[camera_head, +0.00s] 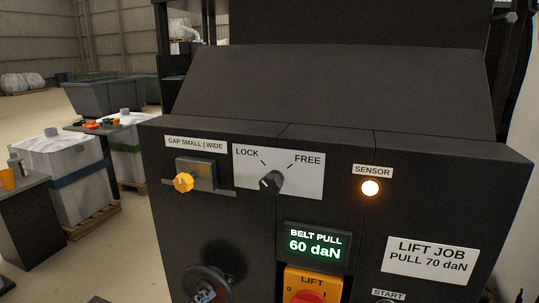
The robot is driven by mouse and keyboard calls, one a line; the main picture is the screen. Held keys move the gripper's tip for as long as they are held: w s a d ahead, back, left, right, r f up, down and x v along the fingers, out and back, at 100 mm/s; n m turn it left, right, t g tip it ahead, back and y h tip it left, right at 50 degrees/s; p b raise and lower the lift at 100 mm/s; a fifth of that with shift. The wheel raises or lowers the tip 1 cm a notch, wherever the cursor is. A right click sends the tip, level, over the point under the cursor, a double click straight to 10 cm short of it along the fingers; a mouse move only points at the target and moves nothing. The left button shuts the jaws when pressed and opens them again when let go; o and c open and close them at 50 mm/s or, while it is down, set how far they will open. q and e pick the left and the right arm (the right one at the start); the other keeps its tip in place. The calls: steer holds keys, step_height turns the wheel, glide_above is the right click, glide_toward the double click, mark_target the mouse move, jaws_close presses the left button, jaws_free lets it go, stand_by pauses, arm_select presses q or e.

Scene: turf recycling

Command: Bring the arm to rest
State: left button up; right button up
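No arm or gripper of mine can be made out clearly in the head view. A dark machine panel (335,200) fills the middle and right. A round dark wheel-like part (208,284) sits at its lower left, cut by the bottom edge. A black knob (271,182) sits on a LOCK/FREE plate; its exact pointing is hard to tell. A yellow knob (183,182) sits toward the left under the GAP SMALL | WIDE label. The SENSOR lamp (370,188) glows orange. The display (313,246) reads BELT PULL 60 daN. A card (430,260) reads LIFT JOB PULL 70 daN.
A yellow LIFT switch (306,281) with a red knob and a START label (388,294) are at the bottom. White bulk containers (66,170) stand on pallets at left, near a dark stand (36,230) with an orange cup. Bare floor lies between them and the panel.

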arm_select(q)
steer(key=s+a+f+n+g+y, duration=0.1)
steer(key=s+a+f+n+g, duration=0.35)
steer(key=s+f, duration=0.65)
steer(key=s+a+f+n+g+y, duration=0.1)
steer(key=s+a+f+n+g, duration=0.2)
steer(key=s+a+f+n, duration=0.55)
step_height(320, 180, down, 30)
steer(key=s+d+f+m+g+b, duration=0.1)
steer(key=d+m+g+b, duration=0.1)
steer(key=m, duration=0.1)
steer(key=s+a+f+b, duration=0.2)
steer(key=s+f, duration=1.5)
steer(key=f, duration=0.1)
steer(key=shift+s+a+f+m+g+y, duration=0.2)
steer(key=shift+a+f+m+g+y, duration=0.1)
steer(key=shift+a+g, duration=0.05)
